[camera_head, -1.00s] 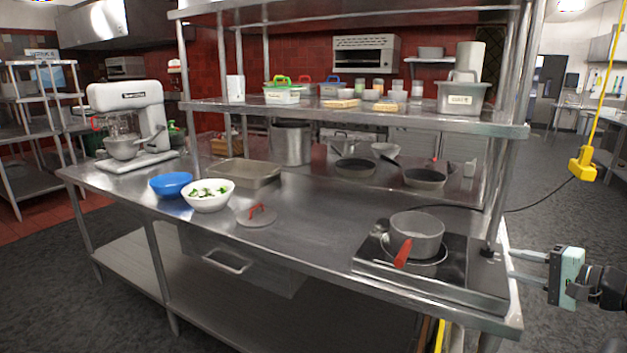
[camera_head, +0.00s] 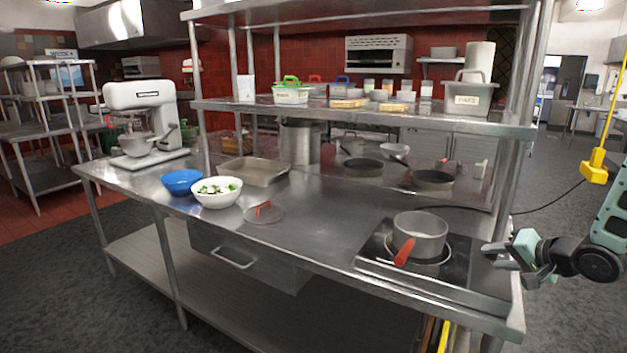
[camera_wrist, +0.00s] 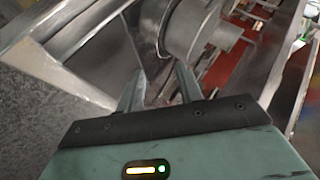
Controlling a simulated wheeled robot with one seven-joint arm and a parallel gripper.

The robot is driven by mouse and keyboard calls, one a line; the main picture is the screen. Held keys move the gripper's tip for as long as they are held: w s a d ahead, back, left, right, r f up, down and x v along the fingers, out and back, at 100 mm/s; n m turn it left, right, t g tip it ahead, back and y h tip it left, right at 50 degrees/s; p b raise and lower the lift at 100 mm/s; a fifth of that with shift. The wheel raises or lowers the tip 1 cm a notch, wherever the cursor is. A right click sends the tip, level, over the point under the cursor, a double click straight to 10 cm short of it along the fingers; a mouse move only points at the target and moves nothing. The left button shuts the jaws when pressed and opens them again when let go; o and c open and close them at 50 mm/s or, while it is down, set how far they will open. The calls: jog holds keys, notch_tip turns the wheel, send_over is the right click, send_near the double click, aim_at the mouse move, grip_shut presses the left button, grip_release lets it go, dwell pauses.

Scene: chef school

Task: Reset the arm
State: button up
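My gripper (camera_head: 488,256) is at the right of the head view, by the right end of the steel worktable (camera_head: 330,225), near the cooktop. It points left and its fingers are apart. In the wrist view the two fingers (camera_wrist: 158,88) are spread with nothing between them. A grey metal pot (camera_head: 420,232) with a red handle sits on the black cooktop (camera_head: 377,246), left of my gripper. The pot also shows beyond the fingers in the wrist view (camera_wrist: 188,25), tilted by the camera's angle.
A blue bowl (camera_head: 182,182), a white bowl (camera_head: 217,193) of food and a lid (camera_head: 264,213) with a red handle stand on the table. A steel post (camera_head: 512,140) and a shelf (camera_head: 350,118) rise behind the cooktop. A yellow cable box (camera_head: 597,166) hangs at the right.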

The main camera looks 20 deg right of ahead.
jog(key=w+a+r+n+g+h, duration=0.1)
jog(key=a+r+n+g+h, duration=0.15)
jog(key=a+n+g, duration=0.9)
jog(key=s+a+r+n, duration=0.1)
jog(key=s+a+n, duration=0.1)
jog(key=s+a, duration=0.4)
jog(key=s+a+r+n+y, duration=0.1)
jog(key=s+a+n, duration=0.2)
jog(key=s+a, duration=0.4)
jog(key=s+a+r+n+y, duration=0.1)
jog(key=s+a, duration=0.6)
jog(key=a, duration=1.3)
jog(key=shift+a+r+n, duration=0.25)
jog(key=shift+a+n, duration=0.15)
jog(key=shift+n, duration=0.35)
jog(key=shift+d+y, duration=0.1)
jog(key=shift+y, duration=0.15)
